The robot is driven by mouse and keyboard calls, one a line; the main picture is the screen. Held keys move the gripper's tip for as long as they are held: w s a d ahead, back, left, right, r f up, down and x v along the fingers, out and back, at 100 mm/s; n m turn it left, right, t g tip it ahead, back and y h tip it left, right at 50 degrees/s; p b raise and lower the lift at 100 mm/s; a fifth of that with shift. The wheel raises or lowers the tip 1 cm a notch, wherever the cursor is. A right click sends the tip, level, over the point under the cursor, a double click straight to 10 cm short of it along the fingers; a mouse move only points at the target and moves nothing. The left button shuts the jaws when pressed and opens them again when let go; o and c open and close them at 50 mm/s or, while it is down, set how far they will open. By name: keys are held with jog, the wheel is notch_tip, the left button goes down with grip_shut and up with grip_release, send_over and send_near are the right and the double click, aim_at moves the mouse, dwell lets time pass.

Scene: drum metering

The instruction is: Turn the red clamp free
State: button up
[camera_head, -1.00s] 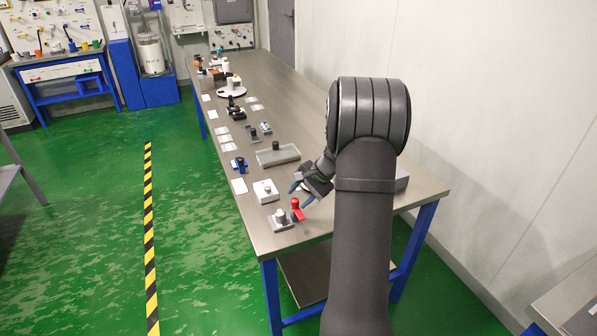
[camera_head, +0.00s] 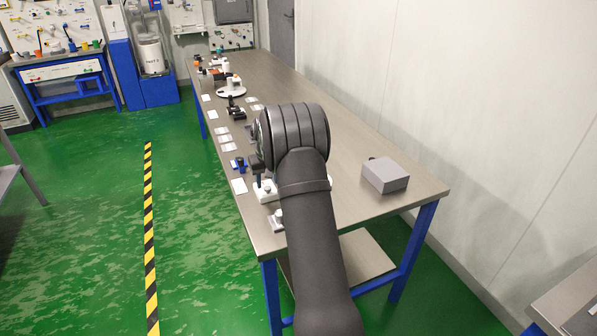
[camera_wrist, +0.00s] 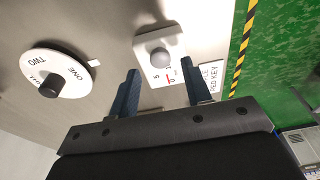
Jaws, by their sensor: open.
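The red clamp does not show in either view now; in the head view my arm covers the place where it stood. A white block with a round grey knob (camera_wrist: 160,57) lies between and beyond the fingertips. It has lettering and a small red mark. I cannot tell whether the fingers are level with the knob.
A white disc marked ONE and TWO (camera_wrist: 75,72) with a black knob lies left in the wrist view. A label card (camera_wrist: 211,76) is beside the white block. A grey box (camera_head: 385,175) stands on the bench's right side. The bench middle is largely clear.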

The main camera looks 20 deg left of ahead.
jog(key=s+d+r+t+y, duration=0.2)
jog(key=s+d+r, duration=0.9)
jog(key=d+r, duration=0.4)
jog(key=shift+s+d+r, duration=0.25)
jog(key=shift+s+d, duration=0.1)
jog(key=shift+d, duration=0.05)
dwell(0.3)
jog(key=w+a+f+g+h, duration=0.1)
jog(key=w+a+f, duration=0.8)
jog(key=a, duration=0.2)
jog(key=shift+f, duration=0.2)
dwell(0.4)
jog(key=shift+w, duration=0.1)
jog(key=shift+d+r, duration=0.1)
